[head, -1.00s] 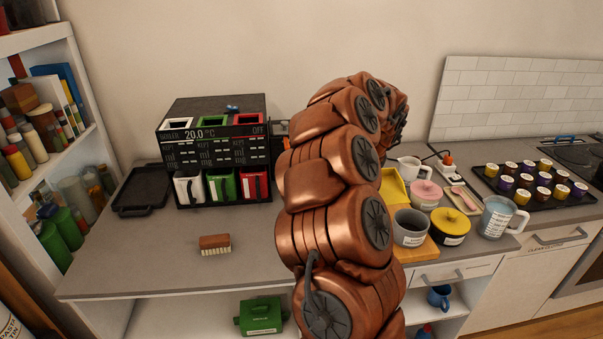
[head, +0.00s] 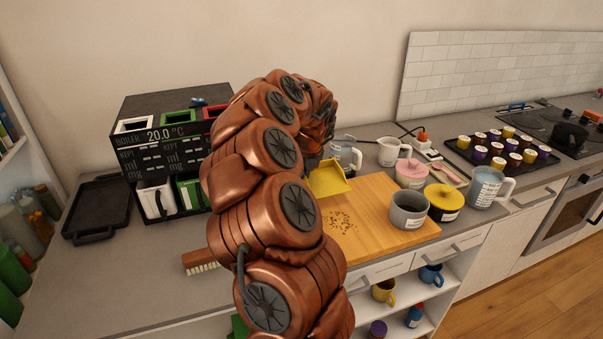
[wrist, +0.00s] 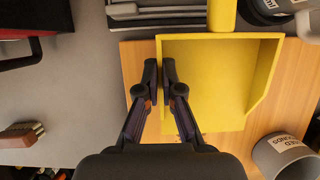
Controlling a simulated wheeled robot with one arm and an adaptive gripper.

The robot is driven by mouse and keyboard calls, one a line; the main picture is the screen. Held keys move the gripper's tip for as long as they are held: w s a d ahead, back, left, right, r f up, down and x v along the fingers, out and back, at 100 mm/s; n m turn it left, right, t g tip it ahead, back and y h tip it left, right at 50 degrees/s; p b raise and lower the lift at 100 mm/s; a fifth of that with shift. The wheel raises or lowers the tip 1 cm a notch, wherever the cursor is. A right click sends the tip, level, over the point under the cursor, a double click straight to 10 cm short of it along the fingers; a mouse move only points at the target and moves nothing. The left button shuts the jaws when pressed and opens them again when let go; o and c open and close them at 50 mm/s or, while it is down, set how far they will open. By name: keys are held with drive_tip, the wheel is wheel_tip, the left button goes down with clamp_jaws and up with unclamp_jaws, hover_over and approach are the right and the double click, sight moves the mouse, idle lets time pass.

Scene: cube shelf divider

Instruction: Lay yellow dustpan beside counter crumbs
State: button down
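The yellow dustpan (head: 329,178) shows at the back left of the wooden board (head: 385,205), partly behind my arm. In the wrist view the dustpan (wrist: 222,85) has its open pan over the board, with its handle toward the top. My gripper (wrist: 160,76) is shut on the dustpan's left side wall, one finger on each side. The dark crumbs (head: 343,221) lie scattered on the board, in front of the dustpan in the head view. I cannot tell whether the pan touches the board. In the head view my gripper is hidden by my arm.
A grey mug (head: 408,211), a yellow-lidded pot (head: 445,199) and a pink bowl (head: 411,173) stand at the board's right. A brush (head: 200,261) lies at the counter's front left. The boiler (head: 165,120) stands behind, left of my arm.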

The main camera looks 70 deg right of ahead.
drive_tip(key=shift+w+r+p, duration=0.15)
drive_tip(key=shift+r+p, duration=0.1)
drive_tip(key=shift+p, duration=0.75)
drive_tip(key=shift+f, duration=2.75)
drive_tip(key=shift+f, duration=0.4)
drive_tip(key=c, duration=1.2)
unclamp_jaws()
drive_tip(key=shift+c, duration=0.2)
drive_tip(key=v, duration=1.2)
drive_tip(key=shift+d, duration=0.1)
